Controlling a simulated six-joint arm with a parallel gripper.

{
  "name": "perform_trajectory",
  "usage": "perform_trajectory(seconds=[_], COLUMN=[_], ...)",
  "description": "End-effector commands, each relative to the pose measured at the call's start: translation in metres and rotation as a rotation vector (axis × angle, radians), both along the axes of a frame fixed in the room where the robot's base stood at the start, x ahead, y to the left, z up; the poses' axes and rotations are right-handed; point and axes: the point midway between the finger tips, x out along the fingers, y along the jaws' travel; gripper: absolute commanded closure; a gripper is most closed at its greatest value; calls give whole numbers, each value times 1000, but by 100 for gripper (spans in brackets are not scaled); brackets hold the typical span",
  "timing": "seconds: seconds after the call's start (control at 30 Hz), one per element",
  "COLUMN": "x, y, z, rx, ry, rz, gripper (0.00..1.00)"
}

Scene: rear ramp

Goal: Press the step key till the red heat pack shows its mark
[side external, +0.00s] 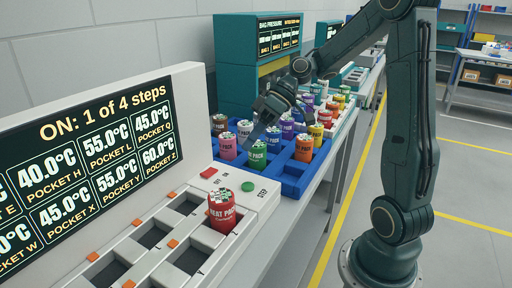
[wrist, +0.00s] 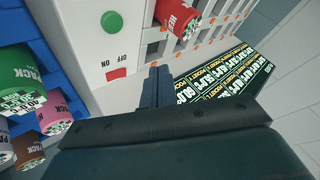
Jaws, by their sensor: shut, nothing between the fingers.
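The red heat pack (side external: 222,212) stands in a pocket of the white heater unit, with checkered marking on its top; it also shows in the wrist view (wrist: 178,16). The round green step key (side external: 249,187) is on the unit's panel beside the word STEP; it also shows in the wrist view (wrist: 112,22). The display (side external: 85,165) reads "ON: 1 of 4 steps" above pocket temperatures. My gripper (side external: 253,138) is shut and empty, above and behind the panel, apart from the key. In the wrist view its fingers (wrist: 156,74) are together, near the red switch.
A red off/on switch (side external: 209,173) is on the panel close to the step key. A blue tray (side external: 291,185) with several coloured packs stands just behind the unit. Other pockets (side external: 153,236) look empty. A teal pressure machine (side external: 235,60) stands at the back.

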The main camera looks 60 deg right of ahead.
Motion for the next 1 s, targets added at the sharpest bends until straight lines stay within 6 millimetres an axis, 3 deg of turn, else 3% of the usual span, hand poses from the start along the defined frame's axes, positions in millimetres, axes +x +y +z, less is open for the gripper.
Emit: perform_trajectory(seconds=[0.7,1.0], x=[0,0], y=[0,0], z=[-65,-82], rx=[1,0], ry=[3,1], rz=[1,0], gripper=[100,100])
